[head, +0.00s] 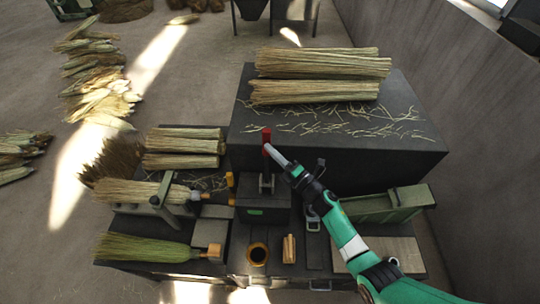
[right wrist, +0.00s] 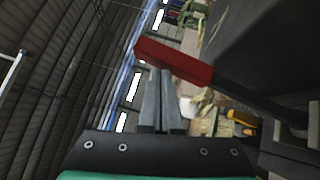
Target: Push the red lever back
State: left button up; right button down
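The red lever (head: 267,141) stands roughly upright on a dark box-shaped machine (head: 264,214) with a green panel on its front. My right gripper (head: 272,151) reaches in from the lower right, with its fingertips right at the red handle. In the right wrist view the red handle (right wrist: 174,59) lies across just beyond the fingertips (right wrist: 160,74). The fingers are together with nothing between them. I cannot tell whether they touch the handle. My left gripper is in neither view.
A dark table (head: 413,138) with straw bundles (head: 322,66) stands behind the lever. A green box (head: 385,206) is to the right. A bound broom (head: 135,193) and a green broom (head: 145,248) lie to the left.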

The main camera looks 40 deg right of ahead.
jog(key=shift+w+d+f, duration=0.1)
jog(key=shift+d, duration=0.2)
dwell(0.4)
jog(key=s+a+r+p, duration=0.1)
jog(key=s+a+p, duration=0.2)
jog(key=s, duration=0.9)
jog(key=shift+s+a+r+p, duration=0.3)
jog(key=shift+s+a+p, duration=0.05)
jog(key=shift+a+p, duration=0.1)
